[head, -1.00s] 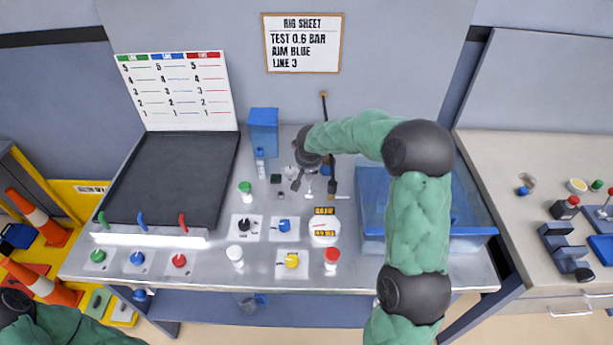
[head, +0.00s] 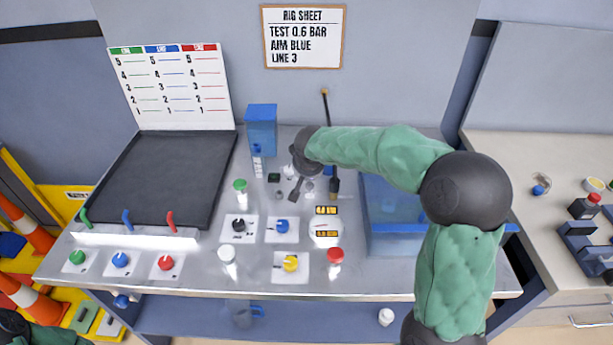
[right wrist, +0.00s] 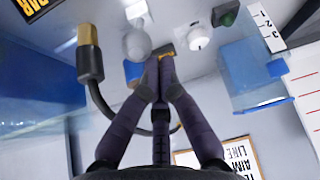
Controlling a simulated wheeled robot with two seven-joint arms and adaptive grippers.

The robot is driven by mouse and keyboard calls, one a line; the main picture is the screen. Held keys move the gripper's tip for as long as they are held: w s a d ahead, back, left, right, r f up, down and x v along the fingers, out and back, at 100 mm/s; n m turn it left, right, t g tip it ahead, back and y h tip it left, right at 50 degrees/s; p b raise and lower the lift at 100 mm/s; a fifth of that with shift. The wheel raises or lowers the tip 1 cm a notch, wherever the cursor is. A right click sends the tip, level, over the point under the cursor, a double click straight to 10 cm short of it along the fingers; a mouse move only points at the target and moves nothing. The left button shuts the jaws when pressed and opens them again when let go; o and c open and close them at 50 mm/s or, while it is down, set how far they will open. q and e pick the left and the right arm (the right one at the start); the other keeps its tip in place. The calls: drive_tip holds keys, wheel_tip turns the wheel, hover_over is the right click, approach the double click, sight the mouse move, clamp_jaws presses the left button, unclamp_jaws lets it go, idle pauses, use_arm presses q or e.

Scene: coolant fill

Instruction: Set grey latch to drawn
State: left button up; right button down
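My right gripper (head: 296,198) reaches over the back middle of the bench, just right of the blue dispenser. In the right wrist view its fingers (right wrist: 162,62) come together at the tips. I cannot tell surely whether this knob is the grey latch; the fingers and wrist hide part of that area. My left gripper is outside the head view; only part of my left arm shows at lower left.
A dark hose with a brass end (right wrist: 89,42) loops close by the fingers. The blue dispenser (head: 261,130), a small dark green block (head: 274,178) and the blue bin (head: 400,228) stand around the gripper. Several knobs, including a yellow one (head: 290,263), sit nearer the front.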

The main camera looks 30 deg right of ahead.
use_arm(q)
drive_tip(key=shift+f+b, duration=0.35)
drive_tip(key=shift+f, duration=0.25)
use_arm(e)
drive_tip(key=shift+s+a+f, duration=0.2)
drive_tip(key=shift+s+f, duration=0.05)
drive_tip(key=shift+s+a+f, duration=0.15)
drive_tip(key=shift+f, duration=0.15)
wheel_tip(320, 180, up, 4)
drive_tip(key=w+p, duration=0.2)
drive_tip(key=w, duration=0.1)
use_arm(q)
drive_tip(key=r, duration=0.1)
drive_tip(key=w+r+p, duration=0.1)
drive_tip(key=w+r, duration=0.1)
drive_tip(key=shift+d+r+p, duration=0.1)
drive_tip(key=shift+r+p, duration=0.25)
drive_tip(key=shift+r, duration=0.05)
use_arm(e)
drive_tip(key=s+a+r, duration=0.2)
drive_tip(key=s+r, duration=0.2)
drive_tip(key=s, duration=0.3)
drive_tip(key=shift+a+r, duration=0.25)
drive_tip(key=shift+r, duration=0.15)
